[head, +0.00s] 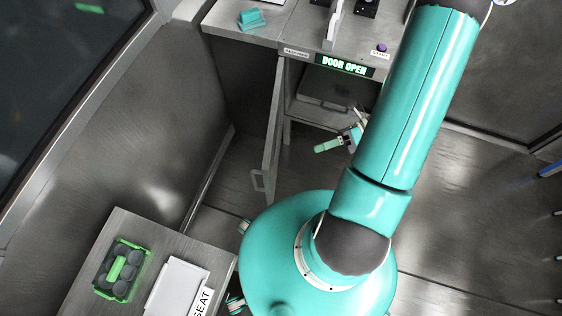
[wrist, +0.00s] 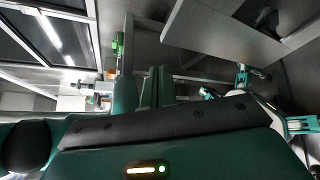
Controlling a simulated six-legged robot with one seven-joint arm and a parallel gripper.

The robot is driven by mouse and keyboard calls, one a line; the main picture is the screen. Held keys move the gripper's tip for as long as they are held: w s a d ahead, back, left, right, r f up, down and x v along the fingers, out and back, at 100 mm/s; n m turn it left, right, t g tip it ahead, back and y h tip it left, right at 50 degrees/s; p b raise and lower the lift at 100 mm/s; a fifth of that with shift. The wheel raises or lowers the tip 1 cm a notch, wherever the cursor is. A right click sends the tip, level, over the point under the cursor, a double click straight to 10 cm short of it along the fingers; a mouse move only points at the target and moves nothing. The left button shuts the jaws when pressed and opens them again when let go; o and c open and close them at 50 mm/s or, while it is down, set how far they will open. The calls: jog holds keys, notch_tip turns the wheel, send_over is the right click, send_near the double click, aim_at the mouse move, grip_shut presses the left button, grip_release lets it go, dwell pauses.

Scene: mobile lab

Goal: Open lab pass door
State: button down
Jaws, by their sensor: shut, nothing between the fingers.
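In the head view, the lab pass door (head: 274,125) stands swung open under the counter, seen nearly edge-on, with its handle (head: 258,181) low on the left. A lit green "DOOR OPEN" sign (head: 345,66) is on the counter front above the opening. In the wrist view, my gripper (wrist: 157,72) shows as two dark green fingers close together, with nothing seen held. In the head view my arm crosses the right side and the gripper is not visible. Whether my gripper touches the door cannot be told from these views.
The counter (head: 285,22) carries a teal item (head: 252,19) and a purple button (head: 381,47). A bench (head: 112,228) at lower left holds a green-edged tray (head: 148,262) of grey pieces and a white seat panel (head: 178,285). Bare floor shows at right.

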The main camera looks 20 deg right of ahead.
jog(key=s+f+m+t, duration=0.4)
jog(key=f+m+t, duration=0.3)
jog(key=f+m, duration=0.25)
jog(key=x, duration=1.3)
jog(key=shift+w+a+r+m+y, duration=0.15)
jog(key=shift+w+r+m+y, duration=0.25)
jog(key=shift+r, duration=0.4)
jog(key=x, duration=1.4)
jog(key=shift+w, duration=0.25)
jog(key=shift+s, duration=0.1)
jog(key=s+d, duration=0.9)
jog(key=s, duration=0.1)
jog(key=shift+s, duration=0.3)
